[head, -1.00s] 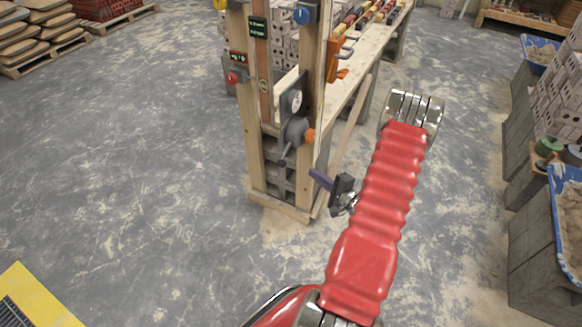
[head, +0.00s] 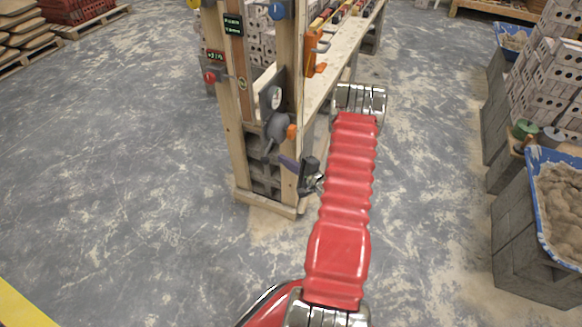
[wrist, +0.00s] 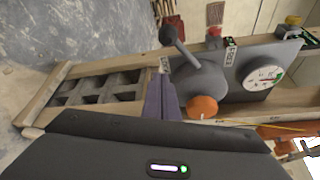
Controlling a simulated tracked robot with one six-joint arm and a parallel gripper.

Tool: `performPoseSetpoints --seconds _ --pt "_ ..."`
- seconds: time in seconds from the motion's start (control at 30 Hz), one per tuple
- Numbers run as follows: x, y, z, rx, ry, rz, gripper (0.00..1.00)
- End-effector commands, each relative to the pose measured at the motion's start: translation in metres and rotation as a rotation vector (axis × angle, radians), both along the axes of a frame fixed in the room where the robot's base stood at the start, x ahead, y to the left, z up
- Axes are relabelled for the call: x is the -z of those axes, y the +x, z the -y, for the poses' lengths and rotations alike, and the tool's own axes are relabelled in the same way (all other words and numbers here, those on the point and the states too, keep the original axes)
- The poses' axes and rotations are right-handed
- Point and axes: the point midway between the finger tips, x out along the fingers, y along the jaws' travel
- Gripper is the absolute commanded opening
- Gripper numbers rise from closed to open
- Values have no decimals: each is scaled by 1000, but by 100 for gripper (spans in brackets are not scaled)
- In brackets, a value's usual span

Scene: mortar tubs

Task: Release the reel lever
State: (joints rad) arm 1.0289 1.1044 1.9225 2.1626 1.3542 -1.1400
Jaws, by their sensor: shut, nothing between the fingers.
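The grey reel unit (head: 277,127) is mounted on the wooden post frame. In the wrist view its rounded grey body (wrist: 207,84) carries a lever arm that ends in a dark ball knob (wrist: 167,35), and an orange knob (wrist: 202,107) is at its side. My gripper (head: 287,162) has purple fingers and is just below the reel unit in the head view. In the wrist view its fingers (wrist: 160,92) are shut together and empty, close beside the grey body. Whether they touch it I cannot tell.
A round gauge (wrist: 264,76) on a grey plate is beside the reel unit. An orange lever (head: 315,68) is on the bench behind. Stacked blocks with a blue tub (head: 545,195) stand at the right. Open floor (head: 110,170) is at the left.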

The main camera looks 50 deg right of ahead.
Motion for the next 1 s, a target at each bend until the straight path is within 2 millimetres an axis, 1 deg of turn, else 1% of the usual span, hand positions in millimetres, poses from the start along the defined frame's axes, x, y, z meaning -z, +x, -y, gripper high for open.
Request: performPoseSetpoints --seconds 0.03,0.23,0.63,0.77,1.0 --pt "1 6 0 -2 -1 0 0" --pt "3 24 0 -2 0 1 0" --pt "-10 15 -31 -2 0 0 0" --pt "-11 13 -35 -1 0 -1 0" --pt "-11 13 -35 -1 0 -1 0"
